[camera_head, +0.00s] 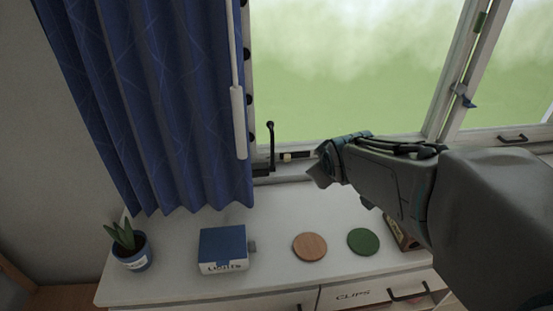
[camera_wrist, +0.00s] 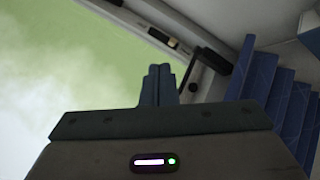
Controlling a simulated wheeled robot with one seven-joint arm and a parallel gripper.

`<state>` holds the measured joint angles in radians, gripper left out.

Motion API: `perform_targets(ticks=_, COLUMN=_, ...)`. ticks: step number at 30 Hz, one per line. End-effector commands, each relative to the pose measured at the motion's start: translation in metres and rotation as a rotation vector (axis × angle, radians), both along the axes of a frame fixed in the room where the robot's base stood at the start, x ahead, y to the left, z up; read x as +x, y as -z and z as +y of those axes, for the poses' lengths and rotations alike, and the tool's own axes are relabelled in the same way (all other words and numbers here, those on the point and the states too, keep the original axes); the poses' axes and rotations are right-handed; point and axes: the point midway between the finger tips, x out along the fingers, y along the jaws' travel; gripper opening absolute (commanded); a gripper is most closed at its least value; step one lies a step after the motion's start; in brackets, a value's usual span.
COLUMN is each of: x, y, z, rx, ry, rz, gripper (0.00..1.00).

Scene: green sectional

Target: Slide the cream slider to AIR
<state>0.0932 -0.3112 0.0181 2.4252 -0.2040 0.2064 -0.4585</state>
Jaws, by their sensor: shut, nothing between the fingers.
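The cream slider (camera_head: 287,157) is a small pale piece on the window's lower frame, at the left end of a short dark strip (camera_head: 298,155). In the wrist view the cream slider (camera_wrist: 173,44) shows beyond my fingertips, at the right end of that strip. My gripper (camera_head: 318,172) is just right of the strip in the head view, and its fingers are partly hidden by its own body. In the wrist view my gripper (camera_wrist: 157,70) has its two fingers together and empty, apart from the slider in the picture. I cannot read an AIR mark.
A black window handle (camera_head: 270,147) stands just left of the slider. A blue curtain (camera_head: 160,100) hangs further left. On the white counter (camera_head: 180,285) are a potted plant (camera_head: 130,247), a blue box (camera_head: 223,249), a brown disc (camera_head: 309,246) and a green disc (camera_head: 363,241).

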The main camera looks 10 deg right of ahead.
Motion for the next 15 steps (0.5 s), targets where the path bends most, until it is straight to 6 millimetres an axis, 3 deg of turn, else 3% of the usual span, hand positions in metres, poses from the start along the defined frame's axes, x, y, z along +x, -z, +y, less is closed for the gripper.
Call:
perform_targets(ticks=1, x=0.018, y=0.027, z=-0.003, rx=-0.052, ry=-0.052, rz=-0.033, gripper=0.00)
perform_targets(ticks=9, x=0.103, y=0.095, z=-0.002, rx=-0.356, ry=-0.373, rz=-0.278, gripper=0.00)
perform_targets(ticks=15, x=0.146, y=0.151, z=0.006, rx=-0.555, ry=-0.578, rz=-0.484, gripper=0.00)
